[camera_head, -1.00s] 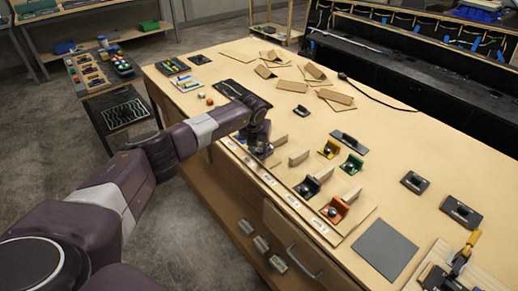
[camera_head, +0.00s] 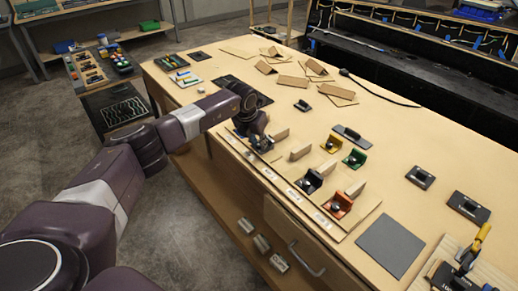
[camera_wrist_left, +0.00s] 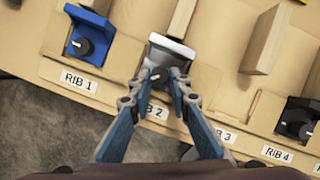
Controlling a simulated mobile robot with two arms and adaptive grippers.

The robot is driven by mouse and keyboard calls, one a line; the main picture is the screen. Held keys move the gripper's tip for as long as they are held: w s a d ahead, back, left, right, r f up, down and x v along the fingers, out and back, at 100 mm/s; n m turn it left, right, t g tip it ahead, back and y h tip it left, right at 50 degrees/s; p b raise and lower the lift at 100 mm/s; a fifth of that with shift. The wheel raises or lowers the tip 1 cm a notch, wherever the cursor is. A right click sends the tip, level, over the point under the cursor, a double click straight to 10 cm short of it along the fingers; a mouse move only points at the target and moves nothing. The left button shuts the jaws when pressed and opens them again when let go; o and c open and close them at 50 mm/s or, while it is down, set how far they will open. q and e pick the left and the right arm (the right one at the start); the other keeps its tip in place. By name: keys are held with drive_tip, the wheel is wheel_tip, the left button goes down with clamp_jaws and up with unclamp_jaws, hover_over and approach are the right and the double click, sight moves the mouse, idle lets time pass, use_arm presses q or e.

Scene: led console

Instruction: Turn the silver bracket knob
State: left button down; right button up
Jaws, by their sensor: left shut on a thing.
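The silver bracket (camera_wrist_left: 172,46) is at the top middle of the left wrist view, above the RIB 2 label, which my fingers partly cover. Its dark knob (camera_wrist_left: 159,82) lies between my fingertips and is mostly hidden by them. My left gripper (camera_wrist_left: 163,74) is shut on the knob. In the head view my left gripper (camera_head: 262,143) is down at the front edge of the table and hides most of the silver bracket. My right gripper is not in view.
A blue bracket (camera_wrist_left: 91,30) stands left at RIB 1 and a black bracket (camera_wrist_left: 296,118) right at RIB 4. Upright wooden ribs (camera_wrist_left: 265,38) stand beside them. A red bracket (camera_head: 339,204), yellow bracket (camera_head: 331,143) and green bracket (camera_head: 355,158) are farther right. A grey square (camera_head: 390,246) lies flat.

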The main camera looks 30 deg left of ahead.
use_arm(q)
drive_tip(key=m+b, duration=0.1)
drive_tip(key=b, duration=0.1)
drive_tip(key=m+h+b, duration=0.1)
drive_tip(key=m+b, duration=0.1)
drive_tip(key=m+h+b, duration=0.1)
drive_tip(key=m+b, duration=0.1)
drive_tip(key=shift+w+a+f+b, duration=0.1)
drive_tip(key=shift+w+a+b, duration=0.05)
drive_tip(key=shift+a+b, duration=0.15)
drive_tip(key=shift+w+a+r+m+g+h+b, duration=0.15)
drive_tip(key=shift+m+g+h+b, duration=0.1)
drive_tip(key=shift+m+b, duration=0.55)
drive_tip(key=shift+s+d+r+m+g+h+b, duration=0.1)
drive_tip(key=shift+m+g+h+b, duration=0.15)
drive_tip(key=shift+m+b, duration=0.5)
drive_tip(key=shift+w+r+m, duration=0.1)
drive_tip(key=shift+m, duration=0.15)
drive_tip(key=c, duration=2)
unclamp_jaws()
drive_tip(key=shift+c, duration=0.2)
drive_tip(key=shift+a, duration=0.1)
drive_tip(key=v, duration=1.2)
